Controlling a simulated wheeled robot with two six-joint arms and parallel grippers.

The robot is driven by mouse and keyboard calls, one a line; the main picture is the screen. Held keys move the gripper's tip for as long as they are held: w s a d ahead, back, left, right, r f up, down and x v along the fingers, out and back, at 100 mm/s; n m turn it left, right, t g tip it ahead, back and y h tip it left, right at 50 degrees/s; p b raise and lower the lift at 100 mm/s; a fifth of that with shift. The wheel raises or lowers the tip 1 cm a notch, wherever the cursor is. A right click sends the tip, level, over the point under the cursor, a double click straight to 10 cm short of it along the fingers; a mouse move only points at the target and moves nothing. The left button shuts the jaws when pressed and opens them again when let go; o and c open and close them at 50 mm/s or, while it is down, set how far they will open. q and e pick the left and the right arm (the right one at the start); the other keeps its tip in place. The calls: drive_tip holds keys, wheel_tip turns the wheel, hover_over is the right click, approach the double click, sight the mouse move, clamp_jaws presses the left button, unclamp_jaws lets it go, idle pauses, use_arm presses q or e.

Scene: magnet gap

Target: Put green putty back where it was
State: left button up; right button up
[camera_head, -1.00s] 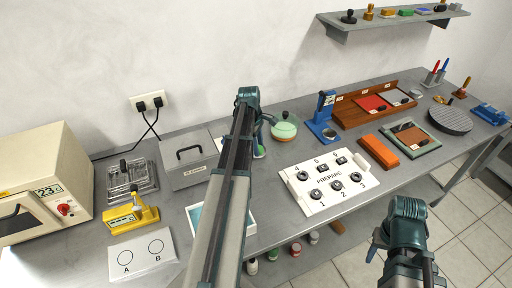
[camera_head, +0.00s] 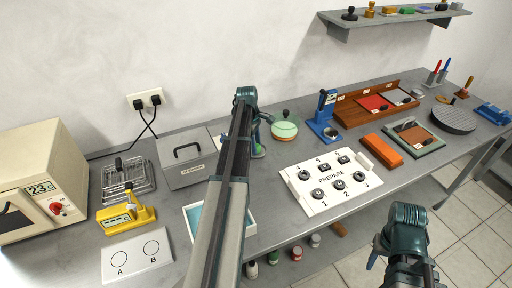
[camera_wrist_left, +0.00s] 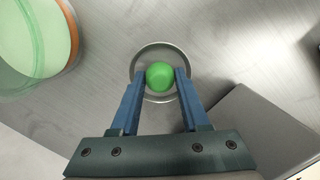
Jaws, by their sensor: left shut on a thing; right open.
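The green putty (camera_wrist_left: 160,75) is a small round ball between the two blue fingers of my left gripper (camera_wrist_left: 160,80) in the left wrist view. My left gripper is shut on it. A round grey metal dish (camera_wrist_left: 143,58) lies directly beneath the ball in that view; I cannot tell whether the putty touches it. In the head view my left gripper (camera_head: 257,147) hangs down over the back of the bench, with a bit of green at its tips, and my arm hides the dish. My right gripper (camera_head: 374,252) is open and empty in front of the bench.
A pale green round container (camera_head: 285,128) with an orange band stands just right of my left gripper. A grey lidded box (camera_head: 187,165) is to its left. A white PREPARE board (camera_head: 318,196) lies front right, and a blue stand (camera_head: 322,125) is behind it.

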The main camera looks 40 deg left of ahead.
use_arm(q)
drive_tip(key=shift+f, duration=0.15)
drive_tip(key=o, duration=0.9)
drive_tip(key=shift+r, duration=0.2)
wheel_tip(320, 180, up, 12)
drive_tip(key=a+p, duration=0.1)
drive_tip(key=p, duration=1.1)
drive_tip(key=shift+s+a, duration=0.25)
drive_tip(key=shift+a, duration=0.1)
drive_tip(key=shift+f, duration=0.1)
